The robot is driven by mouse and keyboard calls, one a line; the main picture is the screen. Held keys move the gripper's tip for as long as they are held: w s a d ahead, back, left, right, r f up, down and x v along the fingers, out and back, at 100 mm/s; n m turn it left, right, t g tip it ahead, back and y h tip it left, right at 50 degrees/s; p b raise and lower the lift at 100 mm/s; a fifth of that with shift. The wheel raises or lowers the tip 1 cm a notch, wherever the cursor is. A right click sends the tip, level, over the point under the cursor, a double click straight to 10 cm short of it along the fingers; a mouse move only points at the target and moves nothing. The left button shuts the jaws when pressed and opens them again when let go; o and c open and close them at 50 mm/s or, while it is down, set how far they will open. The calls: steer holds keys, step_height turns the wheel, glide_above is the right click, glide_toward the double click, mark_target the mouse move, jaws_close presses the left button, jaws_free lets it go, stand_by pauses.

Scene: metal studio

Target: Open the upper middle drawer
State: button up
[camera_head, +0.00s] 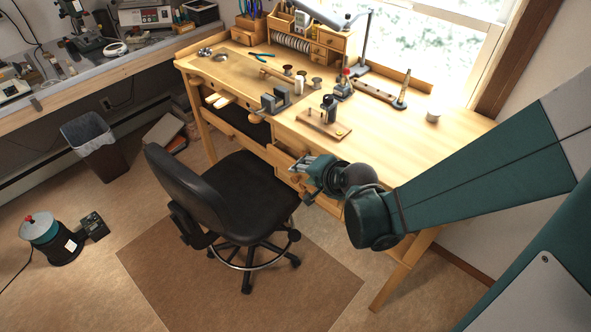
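The wooden workbench (445,125) has a stack of drawers under its top, right of the black chair. An upper drawer front (283,158) shows just left of my gripper (307,180). My gripper reaches in from the right and points left at the drawer stack, at about the height of the upper drawers. It covers part of the drawer fronts. Its fingers are small and overlap the wood, so I cannot tell whether they are open, shut or touching a drawer.
The black chair (235,190) stands close to the drawers on a brown mat (240,290). Tools, spools and a small wooden block stand on the bench top. A waste bin (100,160) and a teal machine (55,240) are at the left. The floor in front is partly clear.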

glide_toward(296, 181)
steer(key=shift+x, duration=0.95)
steer(key=shift+w, duration=0.1)
steer(key=shift+b+x, duration=1.1)
steer(key=shift+x, duration=2.75)
steer(key=shift+c, duration=0.7)
jaws_close()
